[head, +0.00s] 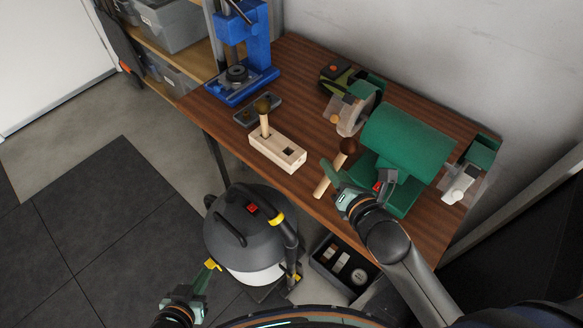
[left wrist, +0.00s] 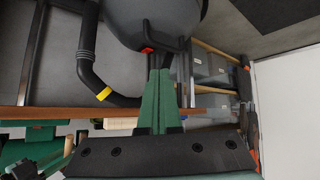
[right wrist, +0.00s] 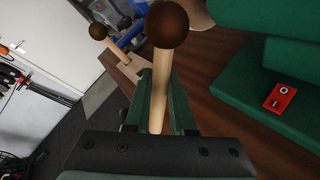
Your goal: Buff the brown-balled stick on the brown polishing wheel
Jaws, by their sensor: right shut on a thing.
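My right gripper (head: 333,175) is shut on a pale wooden stick (head: 322,187) topped by a dark brown ball (head: 348,146). The ball also shows in the right wrist view (right wrist: 166,24), above the fingers and clear of them. The stick is tilted, in front of the green polishing machine (head: 410,140). A tan-grey wheel (head: 354,113) sits at the machine's left end, apart from the ball. A paler wheel (head: 455,190) is at its right end. My left gripper (head: 203,276) is low beside the vacuum; its fingers lie together, empty, in the left wrist view (left wrist: 159,75).
A wooden block (head: 275,152) holds another stick with an olive-brown ball (head: 263,104); its other hole is empty. A blue press (head: 240,50) stands at the back left. A grey vacuum (head: 247,230) stands on the floor before the bench (head: 305,85).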

